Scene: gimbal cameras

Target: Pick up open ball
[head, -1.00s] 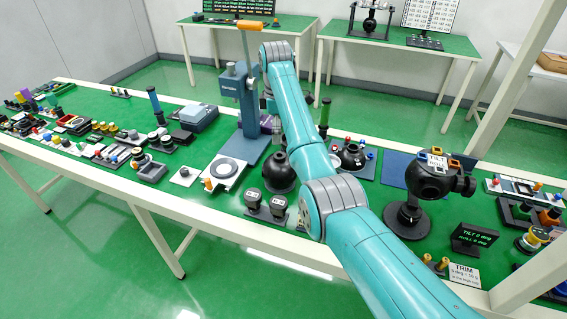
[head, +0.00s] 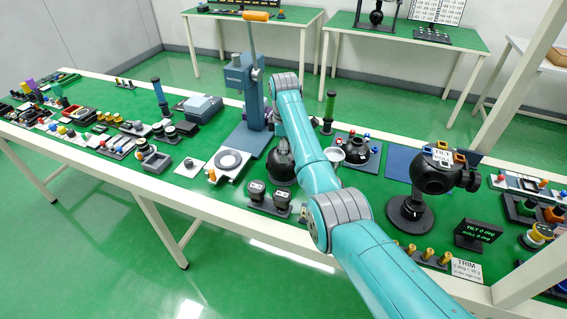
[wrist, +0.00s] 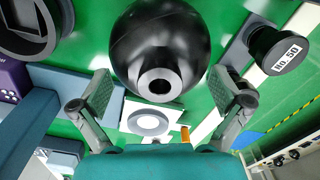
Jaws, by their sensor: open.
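A black ball (wrist: 158,35) with a round opening in a protruding neck fills the upper middle of the wrist view. I take it as the open ball; it also shows in the head view (head: 277,172), on a dark base and partly covered by my gripper and arm. My gripper (wrist: 160,92) is open and empty, with one finger on each side of the ball's lower part in the picture. I cannot tell whether either finger touches it. In the head view my gripper is mostly hidden by the arm.
Another dark ball with coloured knobs (head: 356,150) and a larger ball on a stand (head: 437,170) are to the right.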

